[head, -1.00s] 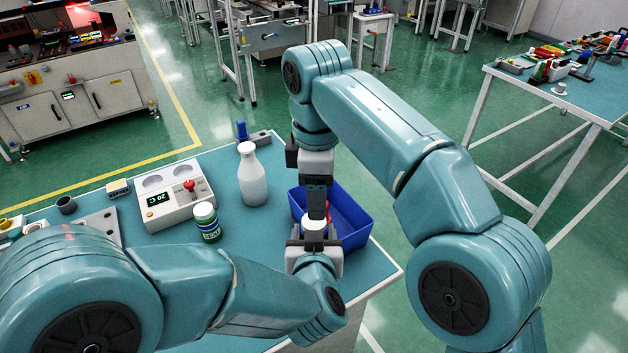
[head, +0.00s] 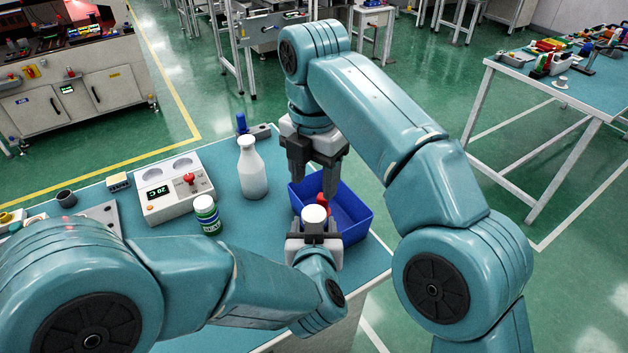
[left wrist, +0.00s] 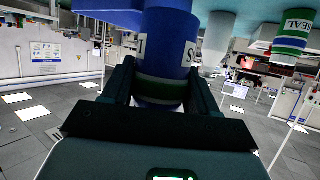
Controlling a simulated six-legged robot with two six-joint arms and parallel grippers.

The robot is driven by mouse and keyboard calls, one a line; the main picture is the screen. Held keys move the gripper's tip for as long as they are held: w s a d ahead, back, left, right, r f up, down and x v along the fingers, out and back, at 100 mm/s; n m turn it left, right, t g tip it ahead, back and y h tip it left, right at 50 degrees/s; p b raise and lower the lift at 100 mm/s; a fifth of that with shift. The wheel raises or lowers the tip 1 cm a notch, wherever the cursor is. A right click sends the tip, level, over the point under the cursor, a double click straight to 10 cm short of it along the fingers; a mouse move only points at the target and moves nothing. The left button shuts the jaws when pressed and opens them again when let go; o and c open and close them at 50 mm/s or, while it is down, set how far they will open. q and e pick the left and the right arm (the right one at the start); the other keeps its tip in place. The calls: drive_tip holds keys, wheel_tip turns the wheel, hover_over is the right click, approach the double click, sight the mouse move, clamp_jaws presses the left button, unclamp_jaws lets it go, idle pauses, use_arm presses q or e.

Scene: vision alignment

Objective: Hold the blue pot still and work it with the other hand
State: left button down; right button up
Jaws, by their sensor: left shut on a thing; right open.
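The blue pot shows its white lid (head: 314,214) in the head view; its blue body with a pale label (left wrist: 165,55) fills the top middle of the left wrist view. My left gripper (head: 314,236) is shut on the pot, one finger on each side, with the lid standing above the fingers. My right gripper (head: 316,178) is open and empty, pointing down above the lid and apart from it. The pot's body is mostly hidden in the head view by my left gripper.
A blue bin (head: 355,220) is just behind the pot, with a red thing (head: 323,199) in it. A white bottle (head: 252,170), a green pot (head: 207,216) and a device with a display (head: 172,190) stand left on the table. The floor right of the table is clear.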

sight(314, 213)
wheel_tip(314, 213, down, 8)
drive_tip(key=shift+r, duration=0.1)
idle(0.4)
drive_tip(key=c, duration=0.9)
drive_tip(key=o, duration=1.2)
drive_tip(key=shift+r, duration=2.3)
drive_tip(key=c, duration=0.3)
drive_tip(key=shift+r, duration=1.75)
